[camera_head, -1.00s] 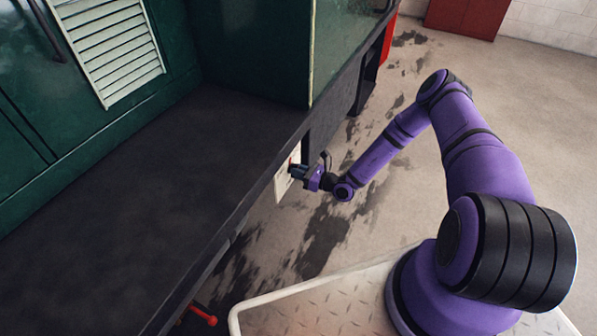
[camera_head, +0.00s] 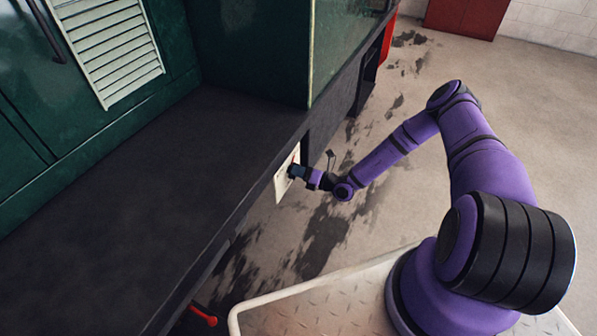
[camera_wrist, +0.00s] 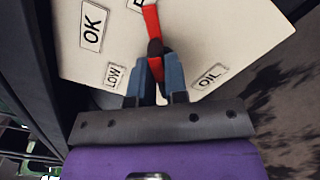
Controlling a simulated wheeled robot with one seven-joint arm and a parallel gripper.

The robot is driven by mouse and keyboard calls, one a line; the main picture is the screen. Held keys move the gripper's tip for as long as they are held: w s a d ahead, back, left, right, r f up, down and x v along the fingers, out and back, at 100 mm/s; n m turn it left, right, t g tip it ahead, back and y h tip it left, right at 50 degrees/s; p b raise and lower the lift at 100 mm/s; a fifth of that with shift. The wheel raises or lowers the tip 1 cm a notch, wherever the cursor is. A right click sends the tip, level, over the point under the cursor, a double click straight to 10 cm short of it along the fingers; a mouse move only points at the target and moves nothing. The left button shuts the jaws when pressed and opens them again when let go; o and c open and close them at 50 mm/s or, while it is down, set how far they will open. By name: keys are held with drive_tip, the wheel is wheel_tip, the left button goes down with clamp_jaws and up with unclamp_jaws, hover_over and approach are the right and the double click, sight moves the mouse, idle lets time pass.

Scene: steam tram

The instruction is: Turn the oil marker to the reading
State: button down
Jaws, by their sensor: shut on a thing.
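The oil marker (camera_wrist: 151,20) is a red pointer with a dark hub on a cream panel (camera_wrist: 215,35). The red arm points up in the wrist view, toward a label cut off by the top edge. The OK label (camera_wrist: 92,24) is at upper left, the LOW label (camera_wrist: 115,76) at lower left and the OIL label (camera_wrist: 210,77) at right. In the head view my gripper (camera_head: 295,171) is at the panel (camera_head: 283,184) under the dark ledge; the marker is hidden there.
The dark ledge (camera_head: 150,170) of the green tram overhangs the panel. A red handle (camera_head: 203,315) sticks out low at the front. A red cabinet (camera_head: 462,15) stands at the back. The stained floor (camera_head: 400,220) beside the tram is open.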

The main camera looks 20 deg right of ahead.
drive_tip(key=shift+m, duration=0.5)
drive_tip(key=c, duration=1.1)
unclamp_jaws()
drive_tip(key=shift+c, duration=0.2)
drive_tip(key=shift+d, duration=0.15)
drive_tip(key=v, duration=1)
drive_tip(key=shift+s+d, duration=0.15)
drive_tip(key=shift+s, duration=0.1)
